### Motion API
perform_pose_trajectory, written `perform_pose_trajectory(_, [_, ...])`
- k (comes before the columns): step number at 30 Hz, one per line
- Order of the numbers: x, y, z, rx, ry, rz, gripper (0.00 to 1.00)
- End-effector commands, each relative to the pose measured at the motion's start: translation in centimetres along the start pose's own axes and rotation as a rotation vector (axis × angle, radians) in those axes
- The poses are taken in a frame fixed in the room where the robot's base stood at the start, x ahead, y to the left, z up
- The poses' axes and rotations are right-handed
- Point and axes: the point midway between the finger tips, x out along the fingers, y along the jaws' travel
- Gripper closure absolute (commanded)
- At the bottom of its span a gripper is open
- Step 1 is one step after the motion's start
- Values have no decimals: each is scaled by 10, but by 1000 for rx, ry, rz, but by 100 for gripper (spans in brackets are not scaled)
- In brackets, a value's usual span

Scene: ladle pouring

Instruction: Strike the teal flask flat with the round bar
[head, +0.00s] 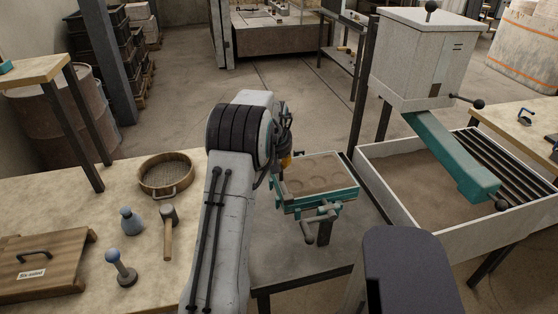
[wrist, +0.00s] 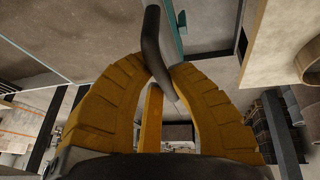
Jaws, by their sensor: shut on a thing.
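The teal flask (head: 318,200) stands on a grey stand right of my arm in the head view. It holds brown sand (head: 320,172) with several shallow round marks on top. My gripper (head: 285,160) is at the flask's left edge, mostly hidden behind my arm there. In the wrist view my gripper (wrist: 158,75) has its yellow fingers shut on a dark round bar (wrist: 151,42). I cannot tell whether the bar touches the sand.
A sand bin (head: 405,215) stands right, under a grey hopper (head: 425,60) with a teal chute (head: 450,158).

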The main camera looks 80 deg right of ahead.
Motion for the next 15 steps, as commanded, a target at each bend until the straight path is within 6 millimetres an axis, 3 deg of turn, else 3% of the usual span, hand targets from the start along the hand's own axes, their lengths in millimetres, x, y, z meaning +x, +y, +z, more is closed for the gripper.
perform_pose_trajectory(15, [8, -1, 3, 0, 2, 1, 100])
